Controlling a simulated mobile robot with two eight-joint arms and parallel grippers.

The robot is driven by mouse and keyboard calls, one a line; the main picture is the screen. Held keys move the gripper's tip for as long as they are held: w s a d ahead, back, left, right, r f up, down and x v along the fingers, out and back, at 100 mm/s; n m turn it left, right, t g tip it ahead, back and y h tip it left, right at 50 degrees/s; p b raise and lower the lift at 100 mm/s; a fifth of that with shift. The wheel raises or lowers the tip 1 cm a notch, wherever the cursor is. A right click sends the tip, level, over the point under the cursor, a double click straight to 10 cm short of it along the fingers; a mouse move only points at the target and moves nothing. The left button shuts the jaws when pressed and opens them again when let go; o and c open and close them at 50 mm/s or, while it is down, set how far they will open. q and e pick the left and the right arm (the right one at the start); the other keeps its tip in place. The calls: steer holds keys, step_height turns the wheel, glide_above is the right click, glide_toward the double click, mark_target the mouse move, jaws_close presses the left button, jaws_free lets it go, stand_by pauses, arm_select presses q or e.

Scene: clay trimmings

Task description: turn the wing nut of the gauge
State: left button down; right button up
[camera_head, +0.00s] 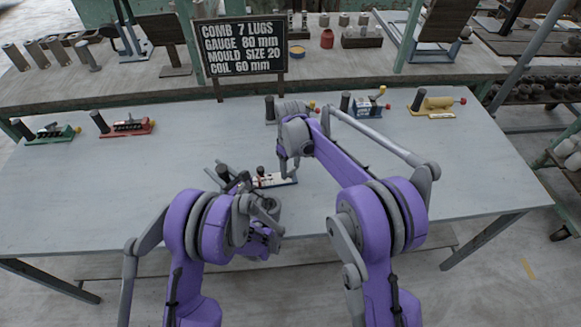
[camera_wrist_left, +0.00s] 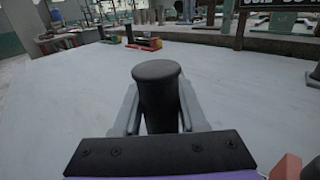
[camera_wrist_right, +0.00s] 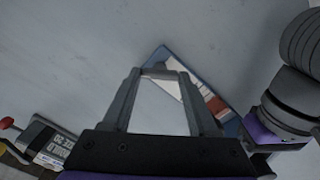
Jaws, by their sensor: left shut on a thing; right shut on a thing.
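The gauge (camera_head: 284,182) lies near the middle of the table, a narrow pale base with red and blue parts. It also shows beyond the fingertips in the right wrist view (camera_wrist_right: 211,99). My left gripper (camera_wrist_left: 160,105) is shut on a black upright post (camera_wrist_left: 157,75) at the gauge's left end, one finger on each side. My right gripper (camera_head: 284,169) comes down at the gauge's right part. In the right wrist view its fingertips (camera_wrist_right: 163,76) close around a small part there, seemingly the wing nut, which is mostly hidden and not clearly visible.
Along the table's back stand a green device (camera_head: 52,134), a red one (camera_head: 128,126), a blue one (camera_head: 369,105) and a yellow one (camera_head: 437,104), plus a grey one close behind my right arm. A black sign (camera_head: 240,46) stands behind. The table's left and right areas are clear.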

steer(key=o, duration=1.4)
steer(key=shift+r, duration=0.1)
step_height(320, 180, up, 12)
steer(key=shift+f, duration=0.1)
arm_select(q)
steer(key=shift+c, duration=1.9)
jaws_free()
